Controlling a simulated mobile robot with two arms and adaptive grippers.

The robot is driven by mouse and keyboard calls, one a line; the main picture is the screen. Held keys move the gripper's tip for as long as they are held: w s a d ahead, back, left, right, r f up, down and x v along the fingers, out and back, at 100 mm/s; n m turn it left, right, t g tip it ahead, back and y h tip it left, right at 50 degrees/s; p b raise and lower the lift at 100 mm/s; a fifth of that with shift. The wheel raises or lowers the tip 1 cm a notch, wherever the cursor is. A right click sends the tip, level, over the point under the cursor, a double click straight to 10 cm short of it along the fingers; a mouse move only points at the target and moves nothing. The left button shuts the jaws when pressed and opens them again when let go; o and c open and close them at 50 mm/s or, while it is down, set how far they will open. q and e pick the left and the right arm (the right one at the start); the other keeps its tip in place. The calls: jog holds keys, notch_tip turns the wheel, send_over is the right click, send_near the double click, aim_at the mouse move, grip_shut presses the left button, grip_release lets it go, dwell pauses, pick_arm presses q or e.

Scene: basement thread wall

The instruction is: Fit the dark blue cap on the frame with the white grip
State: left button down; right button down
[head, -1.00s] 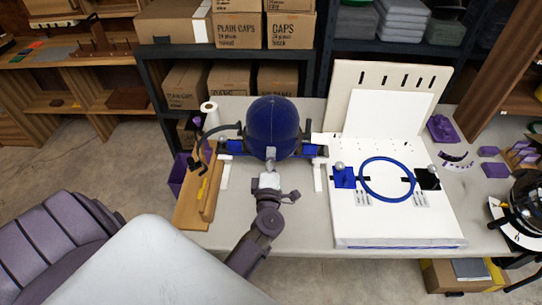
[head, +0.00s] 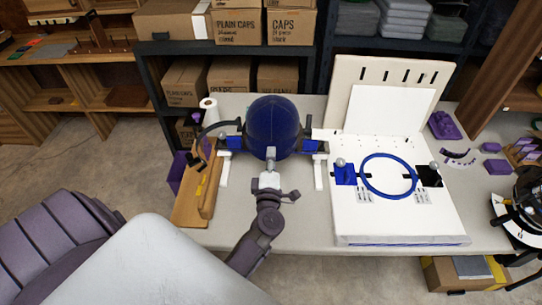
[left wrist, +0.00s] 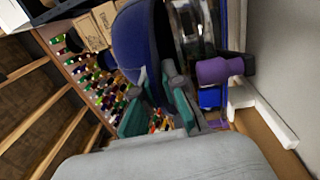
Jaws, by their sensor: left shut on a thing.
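The dark blue cap (head: 273,122) is at the middle of the table in the head view, with its crown up. It hides the middle of a frame whose blue side block (head: 234,143) and white foot (head: 318,172) show beside it. I cannot tell whether the cap is seated on this frame or just in front of it. My left gripper (head: 269,162) is at the cap's near lower edge and shut on it. In the left wrist view the teal finger pads (left wrist: 157,103) are at the cap's edge (left wrist: 140,45). No white grip is clearly seen. My right gripper is not in view.
A white board (head: 400,225) with a blue hoop (head: 365,190) lies to the right. A dark round device (head: 522,205) stands at the far right.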

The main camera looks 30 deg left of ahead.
pick_arm(q)
jog(key=c, duration=1.2)
grip_release()
